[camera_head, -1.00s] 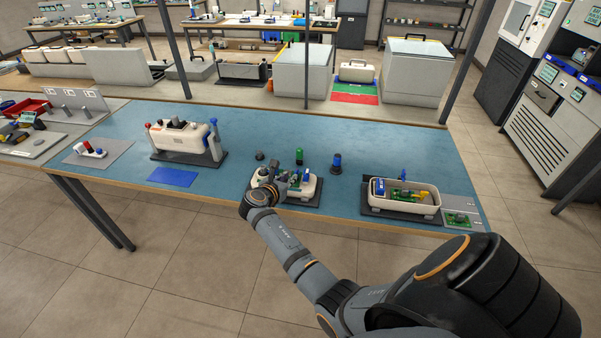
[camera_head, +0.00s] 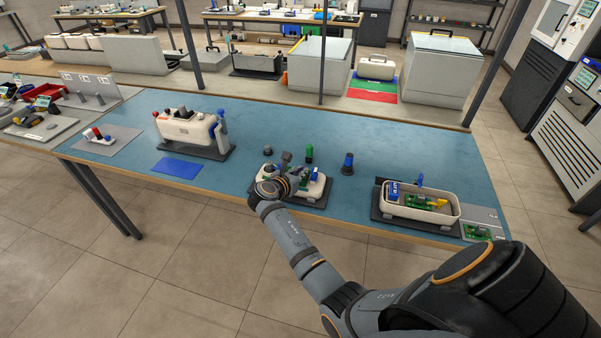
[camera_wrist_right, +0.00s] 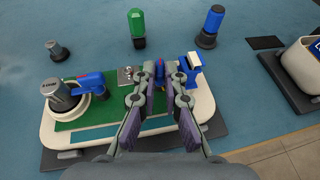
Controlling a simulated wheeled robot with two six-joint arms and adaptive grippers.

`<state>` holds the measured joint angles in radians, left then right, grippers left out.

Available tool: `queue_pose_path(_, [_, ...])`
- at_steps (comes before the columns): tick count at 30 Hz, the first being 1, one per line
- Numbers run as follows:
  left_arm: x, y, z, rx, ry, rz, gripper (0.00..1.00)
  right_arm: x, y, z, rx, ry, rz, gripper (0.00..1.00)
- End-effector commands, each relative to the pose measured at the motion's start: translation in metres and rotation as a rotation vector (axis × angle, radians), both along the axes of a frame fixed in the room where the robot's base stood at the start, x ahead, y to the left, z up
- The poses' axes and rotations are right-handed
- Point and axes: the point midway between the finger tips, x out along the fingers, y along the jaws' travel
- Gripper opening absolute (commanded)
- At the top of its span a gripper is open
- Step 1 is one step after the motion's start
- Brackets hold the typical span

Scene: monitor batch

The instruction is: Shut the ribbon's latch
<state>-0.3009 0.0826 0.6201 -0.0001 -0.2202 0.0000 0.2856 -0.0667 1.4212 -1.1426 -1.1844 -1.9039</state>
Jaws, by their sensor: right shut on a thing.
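My right gripper (camera_wrist_right: 162,75) reaches over a cream housing (camera_wrist_right: 204,105) with a green board (camera_wrist_right: 78,118) in the right wrist view. Its two fingers come together around a small part at the board's right end, beside a blue block (camera_wrist_right: 188,66). A bit of blue and red shows there, which looks like the ribbon's latch (camera_wrist_right: 183,64); the fingers hide most of it. The head view shows the same housing (camera_head: 318,187) on a dark base, with my right gripper (camera_head: 284,172) above it. My left gripper is out of view.
A green-capped post (camera_wrist_right: 137,28) and a blue-capped post (camera_wrist_right: 209,27) stand behind the housing. A second open housing (camera_head: 440,213) stands to the right, and a closed cream unit (camera_head: 186,129) to the left. A blue mat (camera_head: 177,167) lies near the front edge.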

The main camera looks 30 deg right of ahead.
Motion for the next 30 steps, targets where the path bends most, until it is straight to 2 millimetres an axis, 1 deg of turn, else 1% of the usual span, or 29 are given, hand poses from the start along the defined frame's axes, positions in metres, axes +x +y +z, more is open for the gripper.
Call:
queue_pose_path(8, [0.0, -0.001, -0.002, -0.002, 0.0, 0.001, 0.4, 0.001, 0.0, -0.001, 0.0, 0.0, -0.03, 0.0])
queue_pose_path(14, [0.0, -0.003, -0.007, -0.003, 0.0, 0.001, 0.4, 0.004, 0.001, -0.001, 0.0, 0.0, -0.133, 0.0])
queue_pose_path(17, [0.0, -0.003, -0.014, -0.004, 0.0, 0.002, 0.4, 0.006, 0.002, -0.002, -0.002, 0.001, -0.211, 0.0])
queue_pose_path(20, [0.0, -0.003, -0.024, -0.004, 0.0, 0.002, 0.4, 0.009, 0.002, -0.004, -0.001, 0.0, -0.3, 0.0])
queue_pose_path(23, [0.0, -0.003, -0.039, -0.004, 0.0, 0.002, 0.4, 0.011, 0.003, -0.006, -0.001, -0.001, -0.393, 0.0])
queue_pose_path(30, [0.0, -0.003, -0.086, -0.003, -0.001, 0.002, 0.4, 0.015, 0.002, -0.01, 0.0, -0.003, -0.585, 0.0])
